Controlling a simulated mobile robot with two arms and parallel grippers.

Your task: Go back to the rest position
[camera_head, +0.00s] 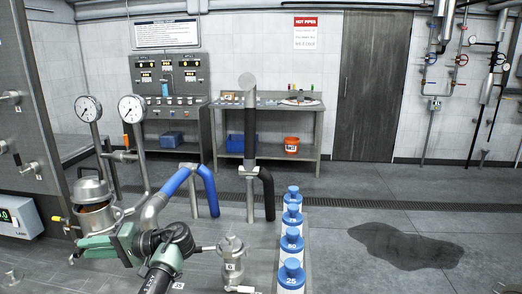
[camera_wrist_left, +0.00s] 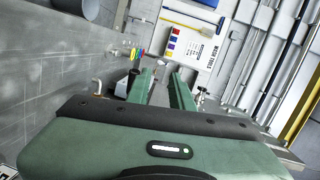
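My left gripper (camera_head: 78,249) is at the lower left in the head view. I cannot tell whether a fingertip touches the vessel's fittings. My right gripper is not in view.
A small steel fitting (camera_head: 232,262) stands right of my left arm. Several blue-capped weights (camera_head: 291,240) stand in a row. Pipes with blue sleeves (camera_head: 207,189) rise behind the arm. A dark wet patch (camera_head: 408,245) lies on the floor at right, with open floor around it.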

